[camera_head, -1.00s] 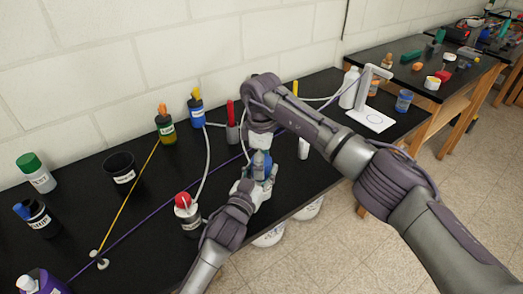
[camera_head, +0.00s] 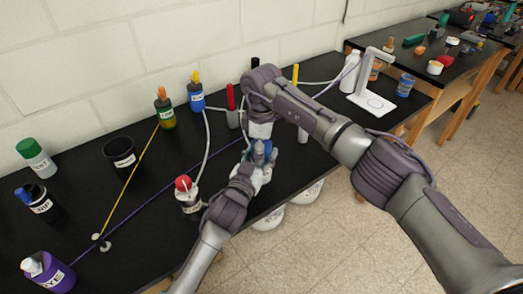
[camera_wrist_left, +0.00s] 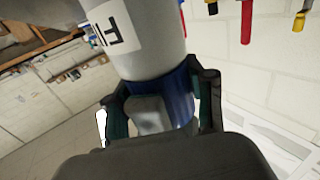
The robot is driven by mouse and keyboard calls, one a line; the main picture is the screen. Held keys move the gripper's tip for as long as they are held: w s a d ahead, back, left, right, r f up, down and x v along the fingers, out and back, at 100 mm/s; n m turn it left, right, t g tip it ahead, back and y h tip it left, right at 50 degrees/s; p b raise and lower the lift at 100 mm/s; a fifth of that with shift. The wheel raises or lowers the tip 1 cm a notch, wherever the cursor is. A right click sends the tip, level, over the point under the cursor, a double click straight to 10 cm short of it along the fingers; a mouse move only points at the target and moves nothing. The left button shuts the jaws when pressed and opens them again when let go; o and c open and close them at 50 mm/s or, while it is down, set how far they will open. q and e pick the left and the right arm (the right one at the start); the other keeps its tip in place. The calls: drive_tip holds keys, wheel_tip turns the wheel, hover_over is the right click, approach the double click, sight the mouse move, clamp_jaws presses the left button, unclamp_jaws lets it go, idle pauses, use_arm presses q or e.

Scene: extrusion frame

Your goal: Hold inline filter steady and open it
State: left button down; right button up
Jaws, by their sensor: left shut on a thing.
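The inline filter shows as a small blue part (camera_head: 261,150) near the front edge of the black bench. In the left wrist view it has a grey-white labelled body (camera_wrist_left: 145,40) and a blue section (camera_wrist_left: 178,101). My left gripper (camera_head: 257,170) is closed around the blue section, with one finger on each side, as the left wrist view (camera_wrist_left: 160,112) shows. My right arm reaches in from the right and its wrist (camera_head: 262,112) ends just above the filter. The right fingers are too small and hidden to judge, and so is any contact with the filter.
A white red-capped bottle (camera_head: 187,194) stands close left of my left wrist. Blue (camera_head: 196,95) and green (camera_head: 165,112) bottles and a black cup (camera_head: 121,155) stand behind. Tubing and a purple cord cross the bench. A white stand (camera_head: 375,102) is at the right.

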drive_tip(key=shift+o, duration=0.7)
wheel_tip(320, 180, up, 8)
drive_tip(key=shift+f, duration=0.1)
drive_tip(key=shift+c, duration=0.3)
drive_tip(key=shift+f, duration=3.9)
drive_tip(key=c, duration=1.2)
drive_tip(key=o, duration=1.3)
drive_tip(key=shift+c, duration=0.2)
